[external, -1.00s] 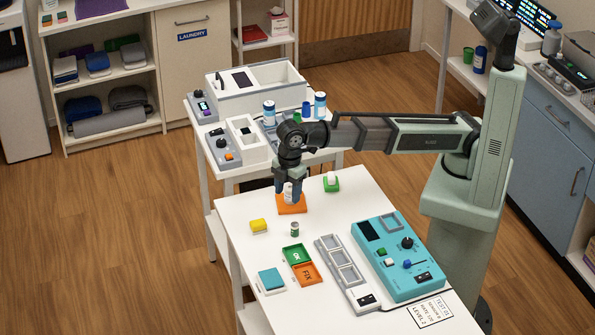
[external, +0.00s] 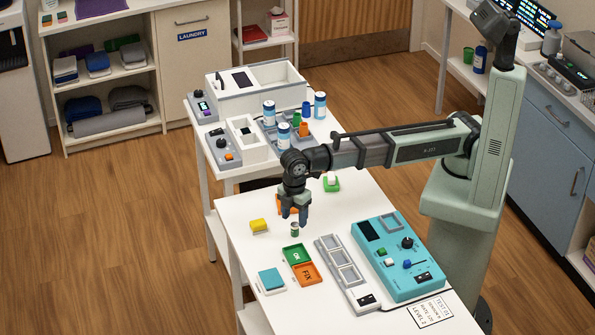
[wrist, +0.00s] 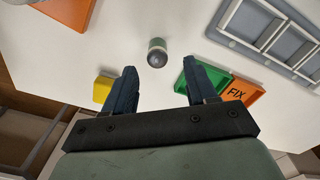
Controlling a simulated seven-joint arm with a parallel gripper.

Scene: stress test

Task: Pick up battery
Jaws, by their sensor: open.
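The battery (external: 295,229) is a small green cylinder with a light top, standing upright on the white table. It also shows in the wrist view (wrist: 157,52), seen from above with a dark rounded top. My gripper (external: 294,217) is open, its two dark fingers pointing down just above the battery. In the wrist view my gripper (wrist: 159,68) has its fingers spread wide, with the battery centred left to right and slightly beyond the tips. Nothing is seen between the fingers, and they look apart from the battery.
An orange tray (external: 280,209) is partly hidden behind my gripper. A yellow block (external: 258,226) stands left. Green OK (external: 296,254) and orange FIX (external: 306,274) trays lie in front. A grey slotted rack (external: 345,270) and teal control box (external: 398,258) are to the right.

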